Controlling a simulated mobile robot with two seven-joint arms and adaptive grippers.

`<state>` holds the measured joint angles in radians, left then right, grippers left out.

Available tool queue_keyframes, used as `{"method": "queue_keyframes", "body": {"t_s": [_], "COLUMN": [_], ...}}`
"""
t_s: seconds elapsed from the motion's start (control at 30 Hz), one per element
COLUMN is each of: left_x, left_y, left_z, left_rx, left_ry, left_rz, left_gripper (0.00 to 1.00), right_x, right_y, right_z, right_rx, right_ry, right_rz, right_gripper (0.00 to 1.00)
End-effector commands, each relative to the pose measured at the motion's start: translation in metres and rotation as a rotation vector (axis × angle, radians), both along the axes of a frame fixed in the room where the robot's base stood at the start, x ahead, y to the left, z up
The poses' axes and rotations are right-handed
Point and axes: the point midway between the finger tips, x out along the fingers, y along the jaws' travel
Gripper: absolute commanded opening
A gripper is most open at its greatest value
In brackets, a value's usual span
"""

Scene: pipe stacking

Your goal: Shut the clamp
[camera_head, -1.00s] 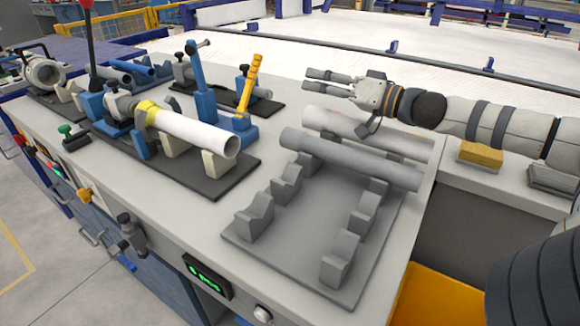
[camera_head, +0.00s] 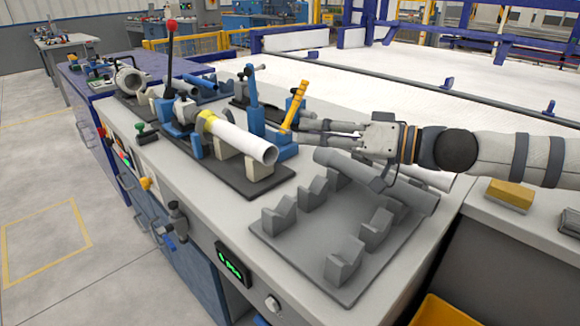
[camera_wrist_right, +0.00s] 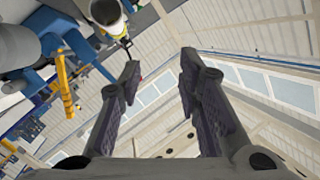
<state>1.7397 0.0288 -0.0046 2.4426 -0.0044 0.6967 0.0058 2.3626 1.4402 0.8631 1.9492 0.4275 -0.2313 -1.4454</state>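The clamp fixture stands on a dark plate (camera_head: 262,186) on the bench. It has an upright blue lever (camera_head: 252,88), a slanted yellow handle (camera_head: 295,105) and a tall lever with a red knob (camera_head: 171,25). A white pipe (camera_head: 240,138) with a yellow band lies in its supports. My right gripper (camera_head: 308,131) is open and empty, its fingers pointing left, close to the right of the yellow handle. In the right wrist view the open fingers (camera_wrist_right: 161,70) have nothing between them, and the yellow handle (camera_wrist_right: 64,85) is to their left. My left gripper is not in view.
Grey pipes (camera_head: 372,178) lie on a grey rack (camera_head: 335,235) just below and in front of my right gripper. A yellow block (camera_head: 510,194) sits on the right-hand counter. A second fixture (camera_head: 128,80) stands at the far left.

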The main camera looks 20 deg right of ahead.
Motion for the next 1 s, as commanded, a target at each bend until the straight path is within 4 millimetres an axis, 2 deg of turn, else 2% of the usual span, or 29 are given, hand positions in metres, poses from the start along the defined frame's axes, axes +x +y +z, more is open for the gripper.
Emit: {"method": "queue_keyframes", "body": {"t_s": [0.1, 0.2, 0.4, 0.57, 1.0], "left_x": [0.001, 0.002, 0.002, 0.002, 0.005], "left_y": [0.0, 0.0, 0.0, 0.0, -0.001], "left_z": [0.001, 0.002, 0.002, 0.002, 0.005], "left_rx": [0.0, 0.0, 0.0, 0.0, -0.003], "left_ry": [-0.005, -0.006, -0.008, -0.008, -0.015], "left_rz": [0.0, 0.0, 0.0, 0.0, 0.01], "left_gripper": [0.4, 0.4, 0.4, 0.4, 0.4], "right_x": [-0.007, -0.015, -0.026, -0.03, -0.029], "right_y": [0.03, 0.051, 0.077, 0.083, 0.083], "right_z": [-0.005, -0.013, -0.023, -0.025, -0.025], "right_rx": [-0.02, -0.036, -0.056, -0.061, -0.06], "right_ry": [0.022, 0.043, 0.073, 0.079, 0.079], "right_rz": [0.07, 0.123, 0.193, 0.21, 0.209], "right_gripper": [0.32, 0.32, 0.32, 0.32, 0.32]}}
